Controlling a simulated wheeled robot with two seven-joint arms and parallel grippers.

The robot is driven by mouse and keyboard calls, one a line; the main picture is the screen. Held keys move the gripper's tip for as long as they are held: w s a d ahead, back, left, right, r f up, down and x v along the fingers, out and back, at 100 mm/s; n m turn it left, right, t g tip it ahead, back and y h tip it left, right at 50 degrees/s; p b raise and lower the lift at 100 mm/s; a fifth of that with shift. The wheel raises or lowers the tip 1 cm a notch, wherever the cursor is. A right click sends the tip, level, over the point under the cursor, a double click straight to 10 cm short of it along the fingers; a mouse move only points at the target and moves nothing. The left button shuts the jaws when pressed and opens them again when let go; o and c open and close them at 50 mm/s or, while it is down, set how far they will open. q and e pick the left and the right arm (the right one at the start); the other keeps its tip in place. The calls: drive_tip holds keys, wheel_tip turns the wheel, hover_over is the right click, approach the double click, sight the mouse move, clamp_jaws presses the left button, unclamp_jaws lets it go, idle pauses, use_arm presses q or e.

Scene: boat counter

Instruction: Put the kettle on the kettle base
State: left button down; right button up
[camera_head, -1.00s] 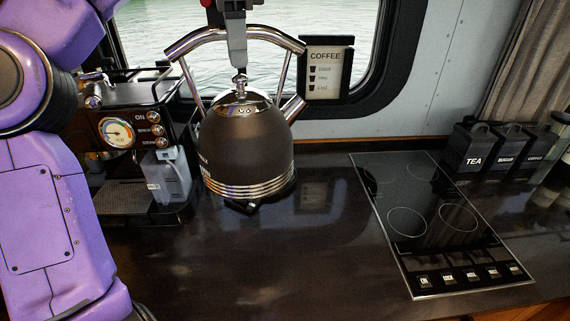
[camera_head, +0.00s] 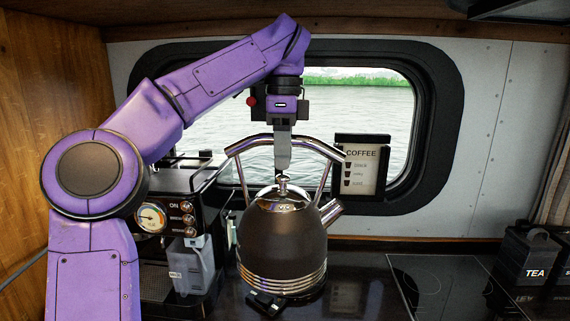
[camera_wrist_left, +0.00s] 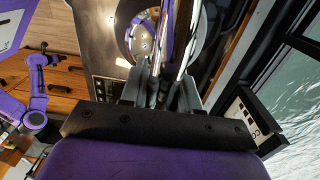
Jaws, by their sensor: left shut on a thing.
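The dark kettle (camera_head: 283,245) has a chrome lid, ringed bottom and arched handle. It stands upright in the head view, right of the coffee machine. My left gripper (camera_head: 282,155) reaches down from above and is shut on the top of the kettle's handle (camera_head: 258,142). The left wrist view shows the fingers (camera_wrist_left: 165,88) around the shiny handle bar. A small black part, probably of the kettle base (camera_head: 265,303), sticks out under the kettle's front. The kettle hides the rest, and I cannot tell whether the two touch. My right gripper is not in view.
The coffee machine (camera_head: 160,217) stands close to the kettle's left. A coffee sign (camera_head: 360,168) hangs behind to the right, by the window. A black hob (camera_head: 440,285) lies to the right, with dark canisters (camera_head: 527,255) beyond it.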

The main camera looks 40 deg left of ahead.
use_arm(q)
drive_tip(key=shift+w+a+r, duration=0.1)
drive_tip(key=shift+w+a, duration=0.1)
drive_tip(key=shift+w, duration=0.3)
drive_tip(key=shift+w+a+r+p, duration=0.1)
drive_tip(key=shift+w+a+p, duration=0.25)
drive_tip(key=shift+p, duration=0.7)
drive_tip(key=w, duration=0.1)
drive_tip(key=w+a+f+p, duration=0.2)
drive_tip(key=w, duration=0.1)
drive_tip(key=shift+a+f, duration=0.2)
drive_tip(key=shift+a, duration=0.05)
drive_tip(key=w+a+f+p, duration=0.2)
drive_tip(key=w+f, duration=0.3)
drive_tip(key=f, duration=0.5)
drive_tip(key=shift+a, duration=0.55)
